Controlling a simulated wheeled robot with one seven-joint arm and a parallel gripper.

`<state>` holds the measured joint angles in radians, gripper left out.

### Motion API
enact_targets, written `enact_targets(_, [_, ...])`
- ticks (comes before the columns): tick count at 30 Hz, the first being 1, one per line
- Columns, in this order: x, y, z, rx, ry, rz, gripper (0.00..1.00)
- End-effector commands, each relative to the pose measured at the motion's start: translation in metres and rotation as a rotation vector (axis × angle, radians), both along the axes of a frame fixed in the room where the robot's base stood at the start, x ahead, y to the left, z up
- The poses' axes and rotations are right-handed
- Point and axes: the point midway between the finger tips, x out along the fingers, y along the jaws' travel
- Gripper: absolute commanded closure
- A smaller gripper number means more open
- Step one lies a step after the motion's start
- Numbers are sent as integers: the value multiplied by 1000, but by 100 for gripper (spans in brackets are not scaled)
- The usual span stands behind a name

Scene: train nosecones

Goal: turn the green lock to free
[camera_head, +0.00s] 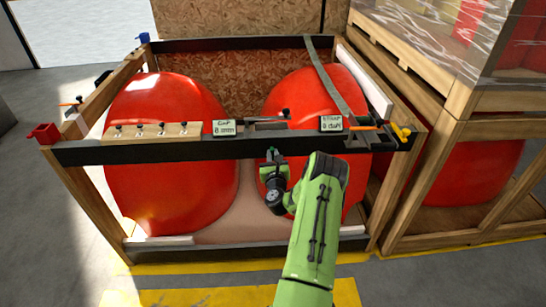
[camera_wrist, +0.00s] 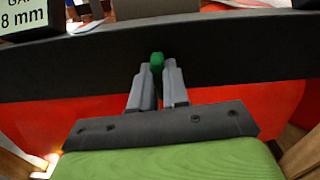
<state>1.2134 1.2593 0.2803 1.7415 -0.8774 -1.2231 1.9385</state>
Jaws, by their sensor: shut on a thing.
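The green lock (camera_wrist: 157,60) shows in the wrist view as a small green piece against the dark front bar (camera_wrist: 230,50) of the crate. My gripper (camera_wrist: 161,72) is shut on it, one grey finger on each side. The fingers hide most of the lock, so I cannot tell its turn position. In the head view my gripper (camera_head: 272,155) is at the front bar (camera_head: 180,150), right of its middle. The lock is too small and covered there to make out clearly.
Two red nosecones (camera_head: 165,150) stand in the crate behind the bar. A red lock (camera_head: 45,133), a blue lock (camera_head: 144,37) and a yellow lock (camera_head: 402,132) sit at other corners. A gap sign (camera_head: 224,128) and a strap sign (camera_head: 331,123) stand on top. Another crate (camera_head: 470,190) is at right.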

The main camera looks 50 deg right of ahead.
Motion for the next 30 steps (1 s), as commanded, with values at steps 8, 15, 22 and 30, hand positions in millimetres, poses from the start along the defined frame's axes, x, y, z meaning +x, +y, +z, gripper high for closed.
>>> enact_targets(8, [1, 0, 0, -142, 156, -1, 100])
enact_targets(15, [2, 1, 0, -295, 329, -1, 100])
enact_targets(22, [3, 2, 0, -439, 492, -1, 100])
enact_targets(30, [4, 2, -1, -609, 686, -1, 100])
